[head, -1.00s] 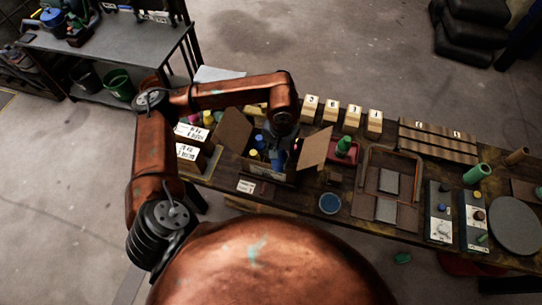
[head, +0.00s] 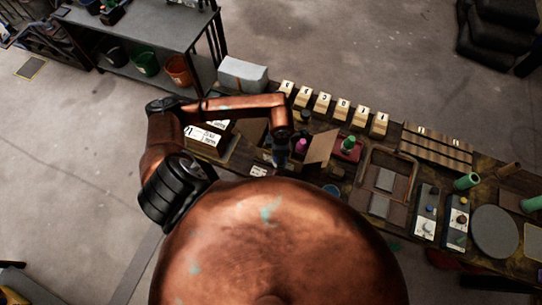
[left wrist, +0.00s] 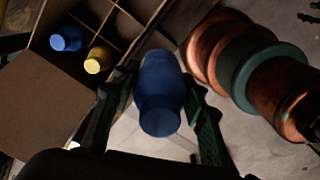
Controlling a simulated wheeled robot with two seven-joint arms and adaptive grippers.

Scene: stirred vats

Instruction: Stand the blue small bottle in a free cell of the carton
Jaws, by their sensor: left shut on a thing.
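My left gripper (left wrist: 160,105) is shut on a blue small bottle (left wrist: 162,92), which sits between the two fingers in the left wrist view. The carton (left wrist: 45,100) is at the upper left there, its brown flap spread out. One cell holds another blue bottle (left wrist: 66,38) and another a yellow bottle (left wrist: 97,60); cells near them look empty. The held bottle appears beside the carton's edge; its height over it cannot be told. In the head view my left gripper (head: 281,158) is by the carton, whose raised flap (head: 320,147) shows; my arm hides much of it. My right gripper is out of view.
A red tray with a green bottle (head: 348,144) stands right of the carton. A row of numbered wooden blocks (head: 322,103) runs along the back edge. A brown tray (head: 385,182) and control boxes (head: 427,212) fill the right. A magenta object (head: 301,145) is near the flap.

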